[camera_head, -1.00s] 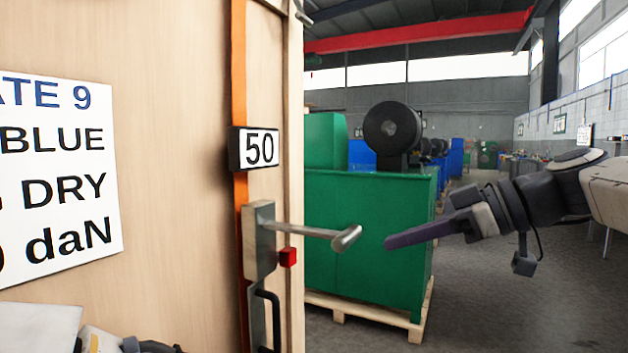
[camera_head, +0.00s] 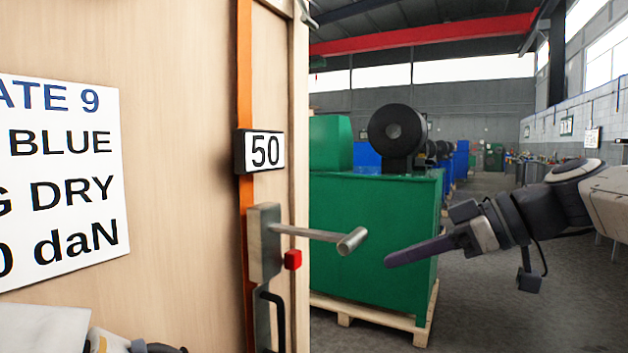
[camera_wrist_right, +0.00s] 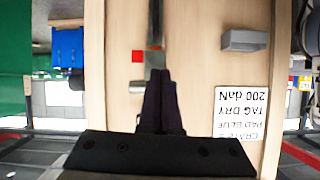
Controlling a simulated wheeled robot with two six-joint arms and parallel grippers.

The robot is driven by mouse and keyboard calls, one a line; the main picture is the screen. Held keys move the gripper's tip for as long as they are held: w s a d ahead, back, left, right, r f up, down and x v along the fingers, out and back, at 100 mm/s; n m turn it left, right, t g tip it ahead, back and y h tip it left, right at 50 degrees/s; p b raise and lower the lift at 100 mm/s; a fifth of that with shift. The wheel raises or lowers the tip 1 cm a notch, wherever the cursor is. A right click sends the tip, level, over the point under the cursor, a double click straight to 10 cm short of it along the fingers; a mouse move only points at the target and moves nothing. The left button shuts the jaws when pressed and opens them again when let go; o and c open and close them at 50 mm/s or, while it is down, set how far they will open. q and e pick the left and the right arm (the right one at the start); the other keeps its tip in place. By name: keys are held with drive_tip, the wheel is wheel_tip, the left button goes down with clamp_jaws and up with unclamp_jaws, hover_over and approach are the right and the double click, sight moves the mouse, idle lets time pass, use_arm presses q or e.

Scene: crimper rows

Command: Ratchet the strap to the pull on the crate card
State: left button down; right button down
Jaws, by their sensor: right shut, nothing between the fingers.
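A wooden crate (camera_head: 180,200) fills the left of the head view. An orange strap (camera_head: 245,60) runs down it, with a display reading 50 (camera_head: 264,151). Below is a metal ratchet (camera_head: 264,243) with a lever (camera_head: 318,235) sticking out right and a red button (camera_head: 293,260). The crate card (camera_head: 60,180) is cut off left; upside down in the right wrist view (camera_wrist_right: 240,112), it reads 200 daN. My right gripper (camera_head: 390,262) is shut and empty, right of the lever's end and apart from it. My left gripper is out of view; part of that arm shows lower left.
Behind the crate, a green cabinet (camera_head: 380,235) stands on a pallet (camera_head: 375,322) with a black reel (camera_head: 397,132) on top. A grey bracket (camera_wrist_right: 250,41) sticks out from the crate in the wrist view. Grey floor at right is free.

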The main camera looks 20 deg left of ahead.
drive_tip(key=s+a+f+m+g+h, duration=0.25)
drive_tip(key=s+f, duration=0.35)
drive_tip(key=f, duration=0.4)
drive_tip(key=s+d+f+m+h, duration=0.2)
drive_tip(key=s+d+f+h, duration=0.2)
drive_tip(key=s+f, duration=0.4)
drive_tip(key=s+d+f+m+h, duration=0.3)
drive_tip(key=s+f, duration=0.6)
drive_tip(key=f, duration=0.3)
drive_tip(key=shift+s+d+f+h, duration=0.15)
drive_tip(key=shift+s+d+h, duration=0.1)
drive_tip(key=shift+d+h, duration=0.75)
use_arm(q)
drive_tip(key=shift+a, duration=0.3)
use_arm(e)
drive_tip(key=shift+a, duration=0.2)
